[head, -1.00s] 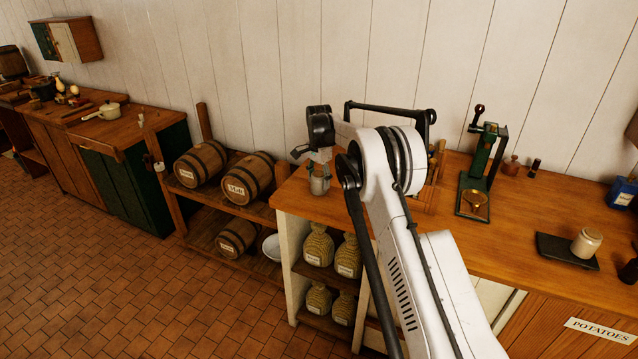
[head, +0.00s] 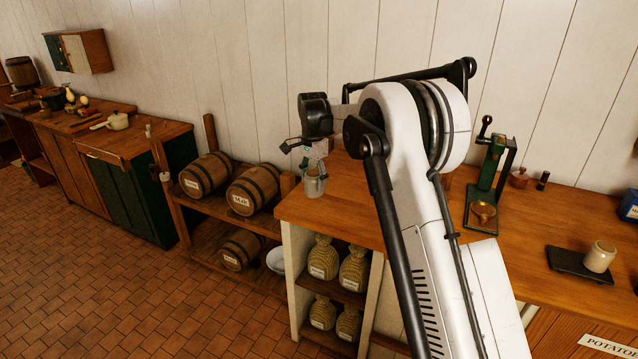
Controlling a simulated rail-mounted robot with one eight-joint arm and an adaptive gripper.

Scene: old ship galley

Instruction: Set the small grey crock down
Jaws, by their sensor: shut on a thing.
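The small grey crock (head: 314,184) is at the left end of the wooden counter (head: 345,214). It looks upright, near the counter's front left corner. My gripper (head: 313,164) points down from above and is shut on the crock at its top. Whether the crock's base touches the counter or hangs just above it, I cannot tell. My arm hides part of the counter to the right of the crock.
A green scale-like device (head: 488,185) stands on the counter to the right. Further right, a pale jar (head: 600,257) sits on a dark tray (head: 567,262). Left of the counter, a lower shelf holds barrels (head: 252,190). Sacks (head: 323,257) sit below the counter.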

